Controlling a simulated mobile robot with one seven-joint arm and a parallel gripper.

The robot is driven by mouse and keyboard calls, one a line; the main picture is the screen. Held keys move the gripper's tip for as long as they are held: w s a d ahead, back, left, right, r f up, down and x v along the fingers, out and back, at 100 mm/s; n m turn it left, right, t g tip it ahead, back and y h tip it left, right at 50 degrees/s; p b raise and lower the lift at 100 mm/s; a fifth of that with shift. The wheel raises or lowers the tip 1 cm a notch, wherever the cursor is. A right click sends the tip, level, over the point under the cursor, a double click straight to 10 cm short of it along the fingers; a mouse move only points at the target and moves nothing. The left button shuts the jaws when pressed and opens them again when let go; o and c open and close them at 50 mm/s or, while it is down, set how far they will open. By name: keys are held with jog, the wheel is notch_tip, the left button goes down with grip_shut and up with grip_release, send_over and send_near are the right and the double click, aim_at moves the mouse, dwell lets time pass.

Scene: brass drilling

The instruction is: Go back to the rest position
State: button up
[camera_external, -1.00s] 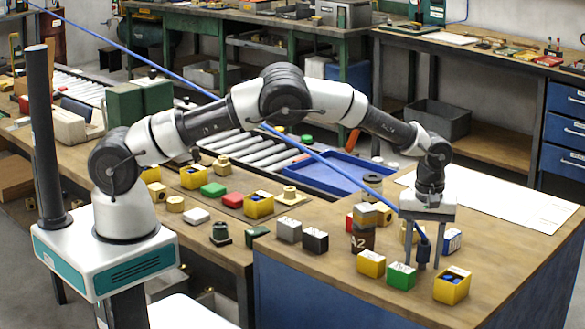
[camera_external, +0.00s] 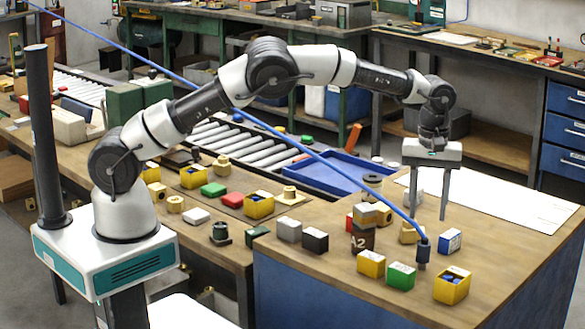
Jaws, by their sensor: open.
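My gripper (camera_external: 429,218) points down above the right part of the wooden bench, over the back side of the block group. Its two long fingers are apart with nothing held between them. My arm arches up from its white base on the left. A blue cable crosses the picture and ends in a dark plug (camera_external: 423,253) near the bench top, in front of my fingers. A brass-coloured block (camera_external: 410,233) sits just behind the plug.
A blue tray (camera_external: 318,172) lies behind. A white sheet (camera_external: 500,205) covers clear room at right.

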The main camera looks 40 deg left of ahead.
dwell(0.5)
jog(key=a+r+m+t+h+p, duration=0.1)
jog(key=a+r, duration=0.9)
jog(key=a, duration=0.3)
jog(key=a+r+t, duration=0.1)
jog(key=a+r, duration=0.9)
jog(key=a, duration=0.4)
jog(key=s+a+r+m+t+p, duration=0.1)
jog(key=s+a+r+t, duration=0.15)
jog(key=s+a, duration=0.55)
jog(key=s+a+r+m+t+p, duration=0.1)
jog(key=s+a+r+m, duration=0.15)
jog(key=s+a, duration=0.55)
jog(key=s+f+m+y, duration=0.1)
jog(key=s+f, duration=0.2)
jog(key=s, duration=0.5)
jog(key=shift+d+p, duration=0.35)
jog(key=shift+d, duration=0.1)
